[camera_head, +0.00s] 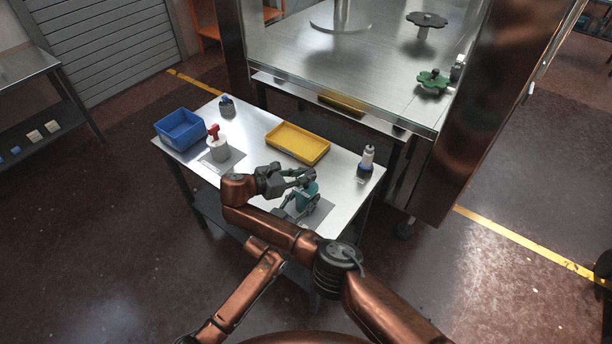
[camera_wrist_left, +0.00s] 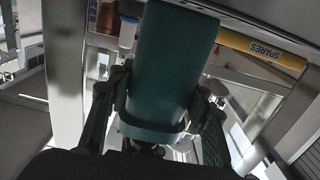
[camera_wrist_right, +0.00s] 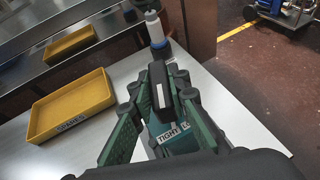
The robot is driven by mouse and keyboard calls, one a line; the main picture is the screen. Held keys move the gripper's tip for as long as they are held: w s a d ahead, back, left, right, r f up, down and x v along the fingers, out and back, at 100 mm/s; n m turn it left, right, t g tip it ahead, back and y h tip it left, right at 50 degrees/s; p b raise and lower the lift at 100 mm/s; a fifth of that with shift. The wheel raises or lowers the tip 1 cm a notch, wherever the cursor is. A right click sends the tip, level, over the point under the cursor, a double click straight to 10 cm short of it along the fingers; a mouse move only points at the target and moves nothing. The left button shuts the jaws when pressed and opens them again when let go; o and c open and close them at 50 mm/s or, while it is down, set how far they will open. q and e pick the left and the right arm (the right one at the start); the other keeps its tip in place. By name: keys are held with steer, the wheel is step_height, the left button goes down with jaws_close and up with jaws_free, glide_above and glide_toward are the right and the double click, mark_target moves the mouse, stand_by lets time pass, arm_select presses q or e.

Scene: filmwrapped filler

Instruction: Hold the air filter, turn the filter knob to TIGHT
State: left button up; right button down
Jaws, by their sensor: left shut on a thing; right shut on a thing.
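The teal air filter (camera_head: 309,196) stands at the front right of the metal table. My left gripper (camera_wrist_left: 160,100) is shut around its teal body (camera_wrist_left: 172,60), one finger on each side. My right gripper (camera_head: 300,178) reaches over from above and is shut on the filter knob (camera_wrist_right: 158,88). The knob is a black bar with a pale mark, between the green fingers in the right wrist view. A white TIGHT label (camera_wrist_right: 168,135) shows below it, with a partly hidden label starting "LO" (camera_wrist_right: 187,127) to its right.
A yellow tray (camera_head: 298,158) labelled SPARES lies behind the filter. A white bottle with a dark base (camera_head: 366,163) stands at the table's right. A red-topped spray bottle (camera_head: 217,147) and a blue bin (camera_head: 180,143) are at left. A glass-sided cabinet (camera_head: 345,60) stands behind.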

mark_target(302, 175)
steer(key=shift+s+m+g+h, duration=0.1)
steer(key=shift+m+g+h, duration=0.2)
steer(key=shift+m, duration=0.1)
stand_by(0.4)
steer(key=c, duration=1.8)
jaws_free()
steer(key=shift+c, duration=0.2)
steer(key=v, duration=0.6)
steer(key=shift+r, duration=0.15)
steer(key=shift+s+a+r, duration=0.15)
steer(key=shift+s+a, duration=0.15)
steer(key=shift+a, duration=0.25)
